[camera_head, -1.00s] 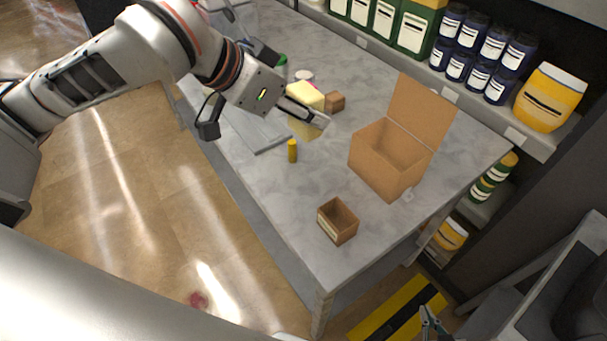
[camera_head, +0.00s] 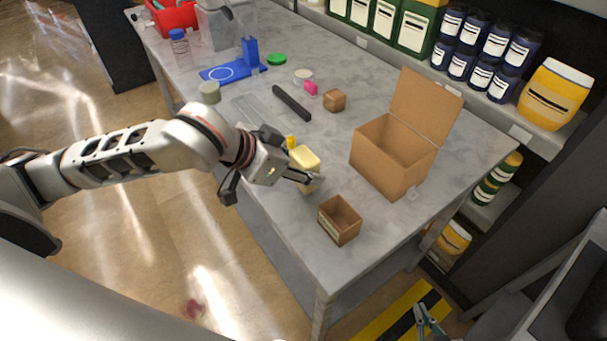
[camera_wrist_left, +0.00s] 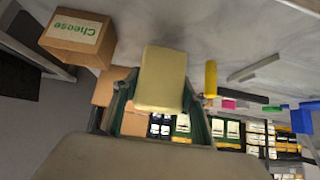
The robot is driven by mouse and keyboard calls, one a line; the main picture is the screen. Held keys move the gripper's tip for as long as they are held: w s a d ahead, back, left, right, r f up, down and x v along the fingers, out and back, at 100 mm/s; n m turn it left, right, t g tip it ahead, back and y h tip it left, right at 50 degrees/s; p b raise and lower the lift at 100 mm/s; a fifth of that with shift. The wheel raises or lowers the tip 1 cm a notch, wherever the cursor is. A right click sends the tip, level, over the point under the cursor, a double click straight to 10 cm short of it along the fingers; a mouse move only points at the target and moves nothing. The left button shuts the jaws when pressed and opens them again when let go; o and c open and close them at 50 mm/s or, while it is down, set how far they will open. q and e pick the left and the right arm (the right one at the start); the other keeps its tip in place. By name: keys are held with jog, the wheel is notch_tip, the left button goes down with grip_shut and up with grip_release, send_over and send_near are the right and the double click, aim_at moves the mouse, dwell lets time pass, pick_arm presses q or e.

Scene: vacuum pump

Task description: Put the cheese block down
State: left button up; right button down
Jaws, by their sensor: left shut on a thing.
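The pale yellow cheese block (camera_head: 304,157) is between the fingers of my left gripper (camera_head: 303,178). In the left wrist view the block (camera_wrist_left: 162,82) sits between both fingers, which are shut on it. It is over the table's near edge area, behind the small open brown box (camera_head: 340,221). The left wrist view shows this box (camera_wrist_left: 76,38) with a green "Cheese" label. I cannot tell whether the block touches the table. My right gripper (camera_head: 428,319) is at the bottom right, beyond the table, with its fingers apart and empty.
A larger brown box (camera_head: 384,160) with its lid up stands to the right. A yellow cylinder (camera_wrist_left: 211,79) stands close to the block. The grey table (camera_head: 285,212) is bare around the small box.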

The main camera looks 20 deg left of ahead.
pick_arm(q)
notch_tip(320, 180, down, 2)
jog(key=shift+r, duration=0.1)
pick_arm(e)
jog(key=shift+s+f, duration=0.15)
jog(key=shift+f, duration=0.5)
pick_arm(q)
jog(key=o, duration=1.2)
jog(key=shift+f, duration=0.2)
jog(key=shift+o, duration=0.6)
pick_arm(e)
jog(key=shift+r, duration=0.4)
pick_arm(q)
jog(key=shift+r, duration=0.1)
pick_arm(e)
jog(key=shift+f, duration=0.1)
